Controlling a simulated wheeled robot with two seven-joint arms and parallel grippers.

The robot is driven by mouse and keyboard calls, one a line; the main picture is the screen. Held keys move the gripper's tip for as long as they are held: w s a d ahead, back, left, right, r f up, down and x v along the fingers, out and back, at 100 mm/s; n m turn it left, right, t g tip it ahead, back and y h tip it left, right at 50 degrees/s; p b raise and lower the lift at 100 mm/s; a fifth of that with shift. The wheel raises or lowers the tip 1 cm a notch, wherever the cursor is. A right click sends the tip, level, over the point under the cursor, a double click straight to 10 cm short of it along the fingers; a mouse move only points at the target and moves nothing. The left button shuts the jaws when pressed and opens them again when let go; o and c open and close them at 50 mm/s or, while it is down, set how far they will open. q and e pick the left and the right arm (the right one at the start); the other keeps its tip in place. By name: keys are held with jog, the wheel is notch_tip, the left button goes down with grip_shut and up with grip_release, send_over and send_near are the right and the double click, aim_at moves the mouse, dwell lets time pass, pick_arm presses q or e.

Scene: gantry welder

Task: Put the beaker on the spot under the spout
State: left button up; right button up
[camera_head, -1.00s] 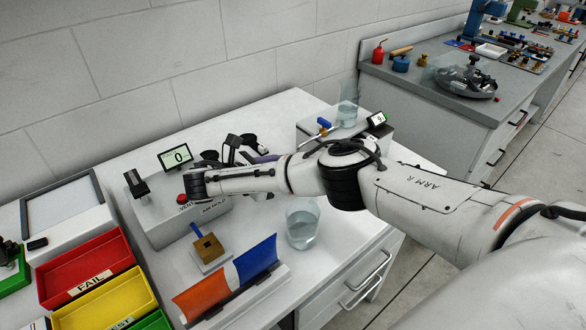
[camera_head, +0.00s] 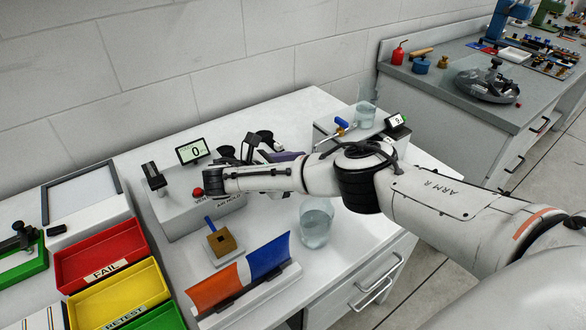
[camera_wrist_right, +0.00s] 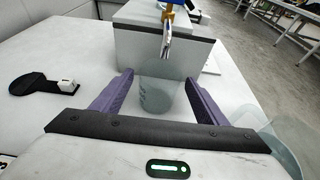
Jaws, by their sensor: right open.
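In the right wrist view a clear beaker (camera_wrist_right: 160,95) stands upright between the two purple fingers of my right gripper (camera_wrist_right: 155,95). The fingers are open on either side of it, with a gap visible at least on the left. The brass spout (camera_wrist_right: 167,42) with its blue handle hangs from the grey box just beyond and above it. In the head view this beaker is hidden behind my right arm; one purple finger (camera_head: 287,156) shows. The spot under the spout cannot be made out. My left gripper is not in view.
A second beaker with liquid (camera_head: 316,222) stands near the front edge; its glass seems to show at the wrist view's right (camera_wrist_right: 280,145). Another beaker (camera_head: 366,113) is on the grey box (camera_head: 335,135). An orange and blue holder (camera_head: 240,280) and coloured trays (camera_head: 105,258) lie left.

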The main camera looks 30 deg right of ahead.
jog(key=w+v, duration=0.1)
jog(key=v, duration=1)
jog(key=shift+s+a, duration=0.3)
jog(key=shift+s, duration=0.2)
jog(key=shift+r, duration=0.1)
